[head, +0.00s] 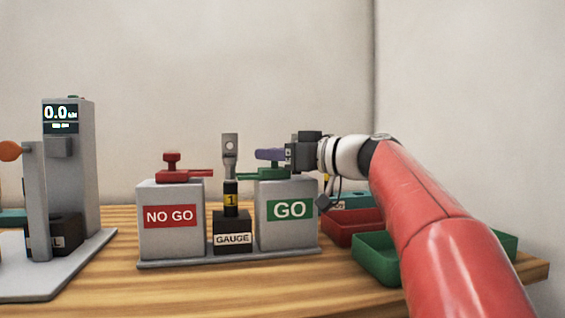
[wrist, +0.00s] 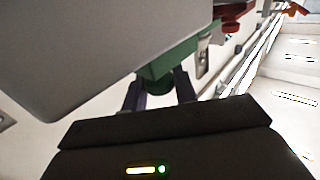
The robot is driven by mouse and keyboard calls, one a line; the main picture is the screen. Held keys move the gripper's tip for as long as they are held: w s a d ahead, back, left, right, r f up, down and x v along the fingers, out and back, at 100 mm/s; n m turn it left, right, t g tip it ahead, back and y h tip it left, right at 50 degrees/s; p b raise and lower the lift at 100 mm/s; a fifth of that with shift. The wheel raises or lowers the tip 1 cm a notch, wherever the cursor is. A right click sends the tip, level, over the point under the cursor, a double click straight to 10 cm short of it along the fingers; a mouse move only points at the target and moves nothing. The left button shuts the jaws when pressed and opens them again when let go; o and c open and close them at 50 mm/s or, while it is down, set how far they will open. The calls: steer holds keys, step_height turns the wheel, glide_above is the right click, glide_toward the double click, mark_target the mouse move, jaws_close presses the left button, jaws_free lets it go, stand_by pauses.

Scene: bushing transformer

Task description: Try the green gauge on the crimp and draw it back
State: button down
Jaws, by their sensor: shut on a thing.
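The green gauge (head: 262,174) is at the top of the grey GO block (head: 288,228), its narrow end pointing left at the crimp. My gripper (head: 268,155) is shut on its knob from the right; the wrist view shows the green gauge (wrist: 178,60) with its round knob between my two fingers (wrist: 159,92). The crimp is on an upright metal lug (head: 230,150) above a black sleeve marked 1, standing in the GAUGE holder (head: 233,236). The gauge's tip is right beside the lug's barrel; I cannot tell whether they touch. The lug also shows in the wrist view (wrist: 204,62).
The red gauge (head: 172,172) rests on the NO GO block (head: 170,240) at left, pointing at the lug. A press with a 0.0 display (head: 61,113) stands far left. Red (head: 345,228) and green (head: 375,262) trays lie right, beneath and behind my arm.

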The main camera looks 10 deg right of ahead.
steer(key=c, duration=1.2)
jaws_free()
steer(key=shift+o, duration=0.2)
steer(key=shift+d, duration=0.1)
steer(key=b+v, duration=0.1)
steer(key=v, duration=0.6)
steer(key=shift+s+d, duration=0.25)
steer(key=shift+s, duration=0.1)
